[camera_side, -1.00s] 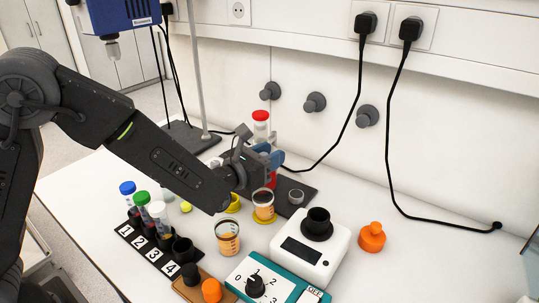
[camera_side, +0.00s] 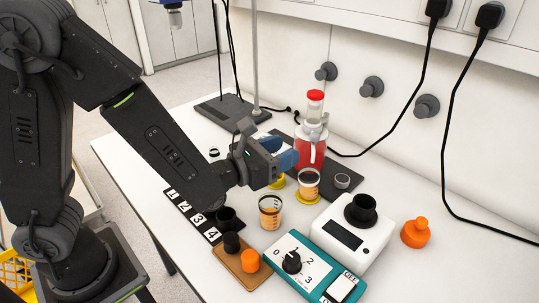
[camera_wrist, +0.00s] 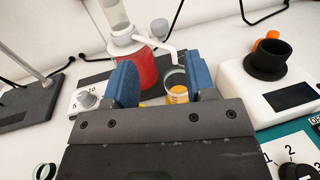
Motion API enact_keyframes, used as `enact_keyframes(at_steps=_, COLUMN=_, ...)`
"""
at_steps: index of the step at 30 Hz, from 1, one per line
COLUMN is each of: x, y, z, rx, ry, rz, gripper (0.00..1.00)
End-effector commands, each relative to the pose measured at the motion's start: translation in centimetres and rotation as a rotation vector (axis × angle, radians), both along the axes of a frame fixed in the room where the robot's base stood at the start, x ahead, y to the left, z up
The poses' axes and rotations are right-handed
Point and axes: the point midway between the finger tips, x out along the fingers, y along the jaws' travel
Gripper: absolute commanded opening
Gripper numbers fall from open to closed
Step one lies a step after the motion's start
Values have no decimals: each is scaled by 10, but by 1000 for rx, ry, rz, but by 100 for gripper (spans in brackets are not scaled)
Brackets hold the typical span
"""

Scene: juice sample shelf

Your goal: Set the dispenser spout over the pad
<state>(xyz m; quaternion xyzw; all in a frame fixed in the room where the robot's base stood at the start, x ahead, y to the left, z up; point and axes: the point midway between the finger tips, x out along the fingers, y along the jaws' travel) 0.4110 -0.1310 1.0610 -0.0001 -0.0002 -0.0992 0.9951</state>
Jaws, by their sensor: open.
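The dispenser (camera_side: 311,152), a red bottle with a clear column and red cap, stands upright on a dark mat. Its white spout (camera_wrist: 160,46) points right in the wrist view, towards a cup of orange juice (camera_wrist: 178,94). In the wrist view, the fingers (camera_wrist: 160,82) frame the space before the spout and cup; contact is not visible.
Another juice cup (camera_side: 271,212) stands in front. A white device (camera_side: 352,234), teal dial box (camera_side: 300,262) and orange bottle (camera_side: 415,233) are to the right. A numbered rack (camera_side: 192,213) is partly hidden by my arm. A stand base (camera_side: 232,111) is behind.

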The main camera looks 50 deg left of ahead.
Motion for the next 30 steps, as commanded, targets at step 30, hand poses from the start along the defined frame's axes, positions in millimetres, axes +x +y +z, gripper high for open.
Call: enact_keyframes(at_steps=30, x=-56, y=126, z=29, rx=-357, ry=10, rz=577, gripper=50)
